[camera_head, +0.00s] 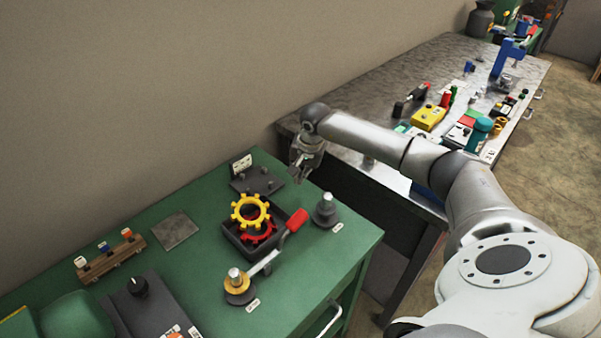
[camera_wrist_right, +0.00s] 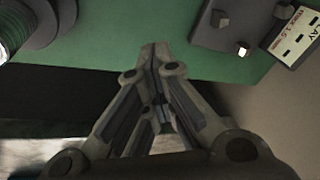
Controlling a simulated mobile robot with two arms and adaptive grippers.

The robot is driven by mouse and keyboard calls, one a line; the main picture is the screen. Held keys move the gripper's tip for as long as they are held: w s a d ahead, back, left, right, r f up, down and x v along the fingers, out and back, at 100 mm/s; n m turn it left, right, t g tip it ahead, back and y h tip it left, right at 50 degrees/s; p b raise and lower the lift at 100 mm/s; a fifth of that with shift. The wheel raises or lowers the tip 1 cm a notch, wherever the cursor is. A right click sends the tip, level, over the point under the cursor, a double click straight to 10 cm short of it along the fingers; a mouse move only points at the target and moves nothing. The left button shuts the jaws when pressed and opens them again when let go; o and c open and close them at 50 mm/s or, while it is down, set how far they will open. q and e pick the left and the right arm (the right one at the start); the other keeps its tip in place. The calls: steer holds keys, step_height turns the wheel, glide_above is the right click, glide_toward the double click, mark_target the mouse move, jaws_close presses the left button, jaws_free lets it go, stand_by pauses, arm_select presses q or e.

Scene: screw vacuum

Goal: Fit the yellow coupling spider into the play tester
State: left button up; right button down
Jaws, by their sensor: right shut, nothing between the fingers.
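The yellow coupling spider (camera_head: 250,210) is a toothed ring at the black tray, leaning over a red spider (camera_head: 258,233). The play tester (camera_head: 258,183) is a dark plate with short upright pegs and a white label at the back of the green table. Its plate corner (camera_wrist_right: 225,38) and label (camera_wrist_right: 294,38) show at the upper right in the right wrist view. My right gripper (camera_head: 297,178) points down near the table's back right edge, to the right of the tester. It is shut and empty; its fingers (camera_wrist_right: 153,50) meet in the wrist view. My left gripper is not in view.
The black tray (camera_head: 232,240) sits mid-table. A grey post on a round base (camera_head: 326,212) stands right of it. A metal workbench (camera_head: 375,85) with tools stands beyond a gap.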

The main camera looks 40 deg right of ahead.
steer(key=s+a+r+m+g+p, duration=0.25)
steer(key=a+m+p, duration=0.35)
steer(key=m, duration=0.4)
steer(key=s+a+r+m+g+p, duration=0.2)
steer(key=s+a+r+m+p, duration=0.25)
steer(key=m, duration=0.65)
steer(key=shift+t, duration=0.35)
steer(key=f+b, duration=0.1)
steer(key=f, duration=0.1)
steer(key=w+f+b, duration=0.1)
steer(key=f, duration=0.1)
steer(key=f+b, duration=0.1)
steer(key=f, duration=0.1)
steer(key=shift+w+a+b, duration=0.3)
steer(key=shift+w+a, duration=0.1)
